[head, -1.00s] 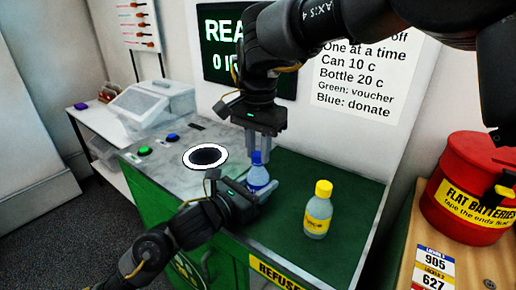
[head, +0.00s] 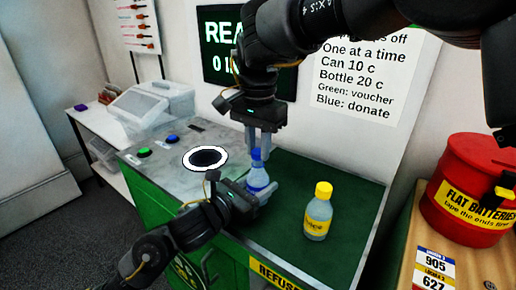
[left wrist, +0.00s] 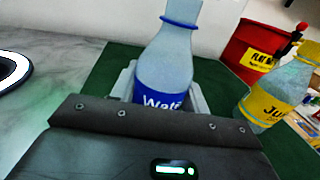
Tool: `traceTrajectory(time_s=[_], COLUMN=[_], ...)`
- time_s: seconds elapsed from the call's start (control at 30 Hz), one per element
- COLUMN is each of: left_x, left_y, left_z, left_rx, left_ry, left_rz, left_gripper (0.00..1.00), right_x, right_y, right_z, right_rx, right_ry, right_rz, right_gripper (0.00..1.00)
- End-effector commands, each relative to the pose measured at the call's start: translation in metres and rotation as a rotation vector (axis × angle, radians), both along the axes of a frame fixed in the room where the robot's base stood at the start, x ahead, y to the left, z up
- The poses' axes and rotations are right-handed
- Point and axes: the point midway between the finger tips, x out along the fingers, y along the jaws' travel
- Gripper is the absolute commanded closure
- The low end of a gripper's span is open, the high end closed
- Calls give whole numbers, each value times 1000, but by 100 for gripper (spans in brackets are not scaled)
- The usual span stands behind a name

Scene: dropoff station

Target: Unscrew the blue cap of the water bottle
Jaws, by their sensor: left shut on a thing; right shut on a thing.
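The water bottle (head: 257,179) is upright over the green mat, with a blue label. My left gripper (head: 262,192) is shut around its body from the left. The bottle also shows in the left wrist view (left wrist: 168,64), held between the fingers, with a blue ring at its neck. My right gripper (head: 258,146) comes from above and is shut on the blue cap (head: 256,154), which its fingers partly hide. In the left wrist view the cap is out of frame above. Whether the cap has turned cannot be told.
A juice bottle with a yellow cap (head: 318,212) stands on the green mat (head: 345,185) to the right. A white-ringed hole (head: 205,158) and green and blue buttons (head: 172,138) are on the grey counter. A red battery bin (head: 465,190) stands far right.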

Motion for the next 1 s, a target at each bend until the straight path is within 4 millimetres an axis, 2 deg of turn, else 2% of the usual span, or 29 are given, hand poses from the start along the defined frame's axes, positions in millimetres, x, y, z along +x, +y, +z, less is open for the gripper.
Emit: traceTrajectory(time_s=[0.23,0.63,1.0], left_x=[0,0,0], left_y=[0,0,0], left_z=[0,0,0], left_rx=[0,0,0], left_ry=[0,0,0], left_rz=[0,0,0], left_gripper=[100,100,100], right_x=[0,0,0], right_y=[0,0,0], right_z=[9,12,49], right_rx=[1,0,0], right_ry=[-2,-1,-1], right_rz=[-1,-1,-1], right_gripper=[100,100,100])
